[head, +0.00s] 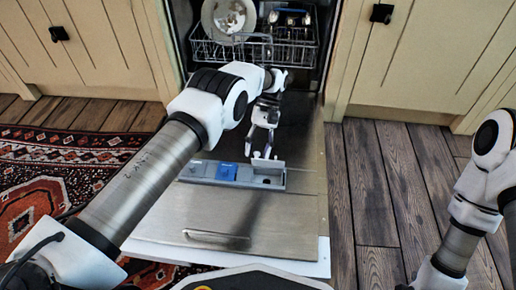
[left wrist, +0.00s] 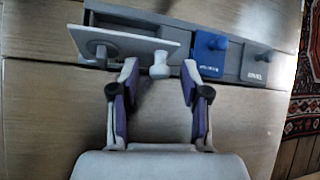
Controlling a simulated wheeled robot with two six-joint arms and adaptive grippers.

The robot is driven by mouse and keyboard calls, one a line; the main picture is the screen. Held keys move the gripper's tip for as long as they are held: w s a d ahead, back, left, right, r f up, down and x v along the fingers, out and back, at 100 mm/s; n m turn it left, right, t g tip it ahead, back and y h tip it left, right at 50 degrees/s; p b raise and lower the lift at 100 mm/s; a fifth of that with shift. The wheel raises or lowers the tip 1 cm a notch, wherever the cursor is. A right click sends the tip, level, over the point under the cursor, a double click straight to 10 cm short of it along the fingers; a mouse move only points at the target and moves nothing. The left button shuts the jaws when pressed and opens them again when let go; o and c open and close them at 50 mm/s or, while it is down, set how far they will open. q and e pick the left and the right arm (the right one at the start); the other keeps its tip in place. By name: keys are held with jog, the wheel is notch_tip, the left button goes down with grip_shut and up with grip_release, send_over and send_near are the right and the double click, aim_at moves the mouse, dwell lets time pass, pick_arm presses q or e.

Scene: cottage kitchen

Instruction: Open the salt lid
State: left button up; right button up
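The grey dispenser block (head: 205,172) lies on the open dishwasher door. It has a blue lid (head: 227,171) in its middle, which also shows in the left wrist view (left wrist: 211,52). At the block's left end in the left wrist view, a pale grey lid (left wrist: 130,42) with a knob is off its seat, and a dark compartment (left wrist: 115,20) shows behind it. No label is readable on this lid; by position it appears to be the salt lid. My left gripper (head: 262,156) is open, its fingers apart (left wrist: 160,75) near the knob, holding nothing. My right gripper is out of view.
A grey lid marked RINSE (left wrist: 257,68) sits beside the blue one. The dishwasher rack (head: 290,48) holds a plate (head: 215,18) and cutlery behind the door. The door's front part (head: 210,225) is clear. A patterned rug (head: 75,150) lies at left.

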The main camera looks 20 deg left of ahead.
pick_arm(q)
notch_tip(320, 180, up, 10)
dwell(0.6)
